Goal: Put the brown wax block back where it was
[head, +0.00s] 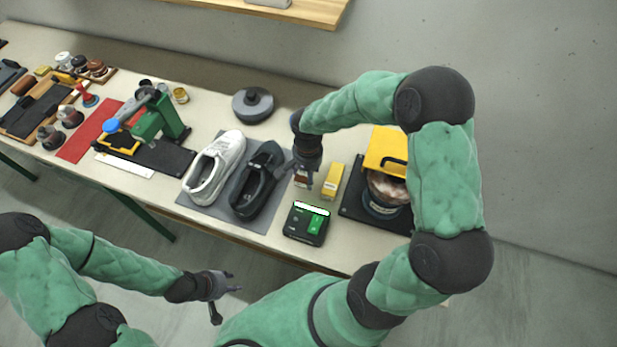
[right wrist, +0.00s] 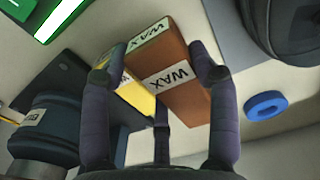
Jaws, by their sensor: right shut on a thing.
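The brown wax block (right wrist: 178,70), with a white WAX label, is between the fingers of my right gripper (right wrist: 160,75) in the right wrist view. My right gripper is shut on it. In the head view the block (head: 302,178) shows below the right gripper (head: 303,170), beside a yellow wax block (head: 333,181). The yellow block (right wrist: 137,97) also shows just behind the brown one in the right wrist view. I cannot tell whether the brown block touches the table. My left gripper (head: 228,283) is open and empty, off the table's front edge.
A green-and-black device (head: 306,223) sits in front of the blocks. A grey mat with a white shoe (head: 215,167) and a black shoe (head: 258,180) lies to the left. A blue ring (right wrist: 265,106) is near the gripper.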

